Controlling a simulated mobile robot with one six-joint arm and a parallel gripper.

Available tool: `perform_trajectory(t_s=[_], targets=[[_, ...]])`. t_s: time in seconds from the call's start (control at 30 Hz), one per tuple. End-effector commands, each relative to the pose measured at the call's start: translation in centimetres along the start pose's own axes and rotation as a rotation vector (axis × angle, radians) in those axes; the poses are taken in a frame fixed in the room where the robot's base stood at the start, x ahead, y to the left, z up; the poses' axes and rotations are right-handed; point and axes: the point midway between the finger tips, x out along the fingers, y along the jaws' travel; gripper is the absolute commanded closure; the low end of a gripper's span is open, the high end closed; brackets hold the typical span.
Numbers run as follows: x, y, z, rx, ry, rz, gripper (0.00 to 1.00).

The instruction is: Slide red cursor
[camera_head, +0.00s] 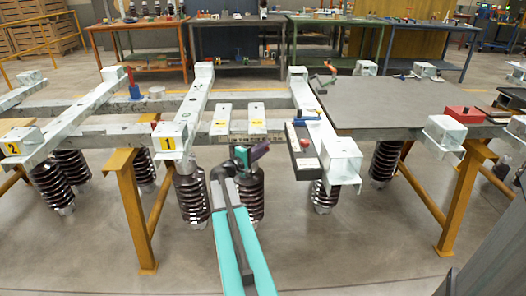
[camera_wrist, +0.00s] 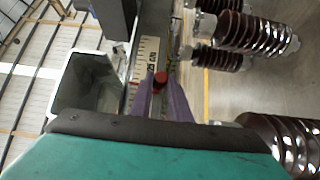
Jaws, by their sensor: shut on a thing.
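The red cursor (camera_wrist: 160,78) is a small red round knob in the wrist view. It sits between the purple fingertips of my gripper (camera_wrist: 161,88), which is shut on it. The cursor lies beside a pale ruler scale (camera_wrist: 146,58) with dark numbers and red marks. In the head view my gripper (camera_head: 261,151) is in front of the frame, near its front edge. I cannot make out the cursor between the fingers there.
A dark box-shaped bar (camera_head: 303,158) with a blue handle (camera_head: 300,119) stands right of my gripper. White frame beams, a grey tabletop (camera_head: 390,102) and a red block (camera_head: 464,114) are around. Ribbed brown insulators (camera_head: 191,198) hang below. An open white hollow beam end (camera_wrist: 85,85) is close by.

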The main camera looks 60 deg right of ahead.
Motion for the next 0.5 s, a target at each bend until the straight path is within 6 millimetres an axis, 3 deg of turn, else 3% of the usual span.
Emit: perform_trajectory(t_s=[0.3, 0.33, 0.4, 0.5], targets=[[0.06, -0.05, 0.13, 0.000, -0.001, -0.002, 1.00], [0.06, -0.05, 0.13, 0.000, -0.001, -0.002, 0.79], [0.06, -0.04, 0.12, 0.000, -0.001, -0.002, 0.67], [0.06, -0.03, 0.11, 0.000, -0.001, -0.001, 0.65]])
